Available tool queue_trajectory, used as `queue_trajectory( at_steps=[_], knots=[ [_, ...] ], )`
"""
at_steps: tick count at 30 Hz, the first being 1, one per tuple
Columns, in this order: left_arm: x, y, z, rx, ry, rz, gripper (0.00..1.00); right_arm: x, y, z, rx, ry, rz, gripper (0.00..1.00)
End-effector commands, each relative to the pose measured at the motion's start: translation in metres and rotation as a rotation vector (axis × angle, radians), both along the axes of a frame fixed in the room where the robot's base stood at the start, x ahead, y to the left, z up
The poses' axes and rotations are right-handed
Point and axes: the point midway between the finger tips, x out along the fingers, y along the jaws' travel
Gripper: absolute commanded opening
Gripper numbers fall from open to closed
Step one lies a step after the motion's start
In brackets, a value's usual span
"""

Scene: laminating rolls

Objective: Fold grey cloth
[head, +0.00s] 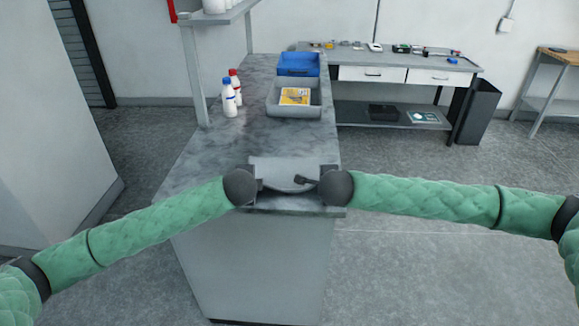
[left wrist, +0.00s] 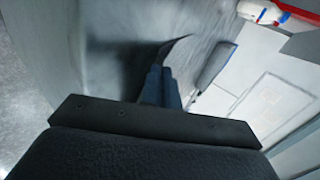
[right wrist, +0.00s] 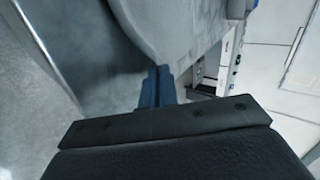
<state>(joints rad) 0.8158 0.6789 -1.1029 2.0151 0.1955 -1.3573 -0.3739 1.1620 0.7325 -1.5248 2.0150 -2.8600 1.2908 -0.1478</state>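The grey cloth (head: 283,172) is at the near end of the grey marbled worktop, between my two grippers. Its near edge sags in a curve between them. My left gripper (head: 262,186) is at the cloth's left near side; in the left wrist view its blue fingers (left wrist: 161,78) are together, with a raised cloth edge (left wrist: 174,46) at their tips. My right gripper (head: 308,182) is at the right near side; in the right wrist view its fingers (right wrist: 158,78) are together where the cloth edge (right wrist: 150,38) meets them. The pinched fabric itself is mostly hidden.
Two white bottles, one blue-capped (head: 229,100) and one red-capped (head: 236,84), stand at the worktop's back left. A grey bin (head: 292,111) holding a yellow item and a blue bin (head: 298,66) stand behind. The worktop's middle is clear.

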Motion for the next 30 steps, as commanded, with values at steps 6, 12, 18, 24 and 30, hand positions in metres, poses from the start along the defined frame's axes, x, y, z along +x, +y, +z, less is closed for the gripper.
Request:
queue_trajectory(
  at_steps=[6,12,18,24,30],
  knots=[
    [0.0,0.0,-0.003,-0.001,-0.011,0.0,0.0,0.001,-0.001,-0.001,-0.002,-0.013,0.0,0.0],
    [-0.001,0.0,-0.004,-0.001,-0.021,0.0,0.0,0.0,-0.005,-0.004,-0.005,-0.021,-0.003,0.0],
    [-0.001,0.0,-0.005,-0.001,-0.029,0.0,0.0,0.001,-0.009,-0.006,-0.005,-0.026,-0.007,0.0],
    [-0.001,0.0,-0.005,-0.001,-0.032,0.0,0.0,0.001,-0.011,-0.007,-0.006,-0.028,-0.01,0.0],
    [-0.001,0.0,-0.005,-0.001,-0.032,0.0,0.0,0.001,-0.011,-0.007,-0.005,-0.027,-0.01,0.0]
  ],
)
